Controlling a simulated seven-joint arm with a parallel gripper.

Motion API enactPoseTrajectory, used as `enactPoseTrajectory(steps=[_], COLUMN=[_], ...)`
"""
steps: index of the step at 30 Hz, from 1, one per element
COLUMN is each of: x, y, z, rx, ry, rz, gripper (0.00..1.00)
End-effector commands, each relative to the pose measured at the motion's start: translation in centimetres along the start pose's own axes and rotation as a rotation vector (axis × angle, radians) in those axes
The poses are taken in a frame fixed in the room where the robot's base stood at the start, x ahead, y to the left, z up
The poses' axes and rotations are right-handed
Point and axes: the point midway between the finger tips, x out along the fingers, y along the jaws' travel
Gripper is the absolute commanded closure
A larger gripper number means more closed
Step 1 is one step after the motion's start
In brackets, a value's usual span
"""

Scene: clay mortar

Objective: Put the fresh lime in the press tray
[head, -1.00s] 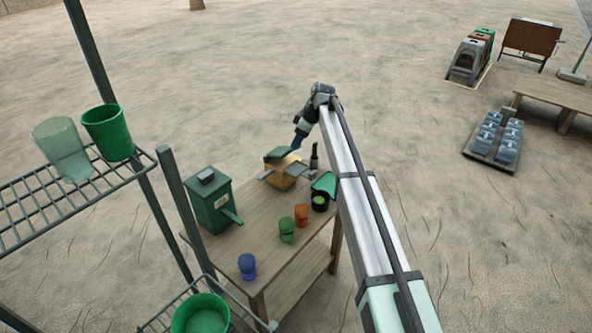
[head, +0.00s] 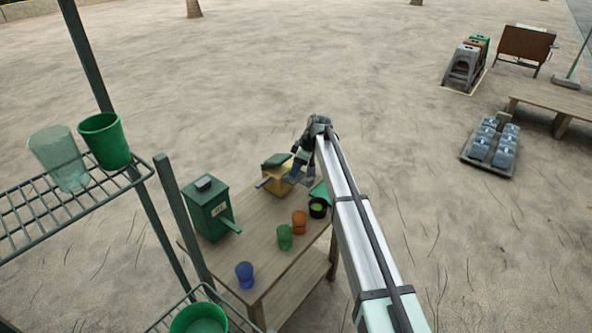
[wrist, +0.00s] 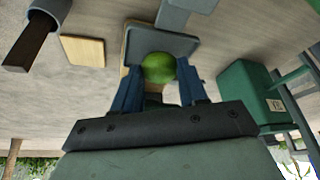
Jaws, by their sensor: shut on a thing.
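The fresh lime (wrist: 158,67) is round and green in the wrist view, between the two blue fingers of my gripper (wrist: 158,85). The gripper is shut on it. A dark grey square tray (wrist: 138,38) lies just behind the lime in that view; I cannot tell whether they touch. In the head view my gripper (head: 298,178) is low at the right side of a yellowish box (head: 275,181) with a green top and a grey plate at its left. The lime is hidden there.
A dark green box (head: 207,210) with a spout stands at the table's left. Blue (head: 245,274), green (head: 285,237) and orange (head: 299,222) cups and a black bowl (head: 318,214) with green contents stand nearer. A wire shelf (head: 75,200) rises at left.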

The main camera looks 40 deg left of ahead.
Motion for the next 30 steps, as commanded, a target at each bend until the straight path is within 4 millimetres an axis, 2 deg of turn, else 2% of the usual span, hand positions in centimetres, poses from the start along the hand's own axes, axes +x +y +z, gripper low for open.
enactPoseTrajectory(steps=[4, 15, 16, 19, 30], x=[1.31, 1.56, 1.59, 1.55, 0.88], y=[0.0, 0.0, 0.0, 0.01, 0.01], z=[0.54, 0.64, 0.65, 0.64, 0.51], rx=[0.0, 0.0, 0.0, 0.0, 0.0], ry=[0.0, 0.0, 0.0, 0.0, 0.0], rz=[0.0, 0.0, 0.001, 0.001, 0.001], gripper=[0.86, 0.86, 0.57, 0.47, 0.47])
